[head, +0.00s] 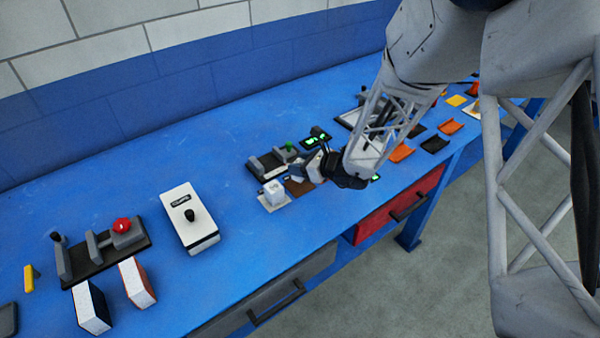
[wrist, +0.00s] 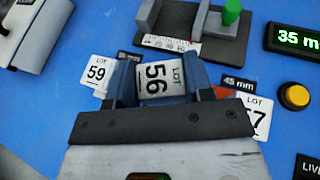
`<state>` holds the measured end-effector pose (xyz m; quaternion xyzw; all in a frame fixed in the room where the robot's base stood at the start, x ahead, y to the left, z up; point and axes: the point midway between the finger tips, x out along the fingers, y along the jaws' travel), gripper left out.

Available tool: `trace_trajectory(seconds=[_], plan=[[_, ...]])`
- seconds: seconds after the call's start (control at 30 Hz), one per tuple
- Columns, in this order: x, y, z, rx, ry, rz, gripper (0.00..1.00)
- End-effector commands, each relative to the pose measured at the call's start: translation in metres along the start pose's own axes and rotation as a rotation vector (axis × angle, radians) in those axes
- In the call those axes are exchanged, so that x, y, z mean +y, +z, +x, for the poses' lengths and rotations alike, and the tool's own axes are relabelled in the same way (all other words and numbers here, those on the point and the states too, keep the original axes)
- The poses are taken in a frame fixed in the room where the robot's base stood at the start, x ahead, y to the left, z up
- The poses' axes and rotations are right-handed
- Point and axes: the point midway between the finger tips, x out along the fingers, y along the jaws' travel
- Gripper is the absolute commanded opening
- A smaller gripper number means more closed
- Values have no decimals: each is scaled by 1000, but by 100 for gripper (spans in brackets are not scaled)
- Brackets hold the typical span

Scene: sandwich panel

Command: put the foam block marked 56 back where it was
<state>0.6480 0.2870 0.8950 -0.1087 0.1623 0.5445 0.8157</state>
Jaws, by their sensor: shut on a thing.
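The foam block marked LOT 56 (wrist: 160,80) is between the two blue-grey fingers of my gripper (wrist: 161,70), which is shut on it. The label shows clearly in the wrist view, turned sideways. In the head view my gripper (head: 313,168) is low over the bench, near the fixture with the green knob (head: 289,147). That fixture (wrist: 205,45) lies just beyond the block in the wrist view. The block's underside is hidden, so I cannot tell whether it touches anything.
A piece marked 59 (wrist: 97,72) is left of my fingers; one marked 57 (wrist: 257,110) is right, partly covered. A 35 mm display (wrist: 295,39) and yellow button (wrist: 295,96) are further right.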

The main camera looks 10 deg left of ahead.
Motion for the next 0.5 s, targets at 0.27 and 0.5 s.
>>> trace_trajectory(seconds=[0.27,0.5], plan=[[0,-28,11,1,0,2,20],[0,-32,13,0,0,0,20]])
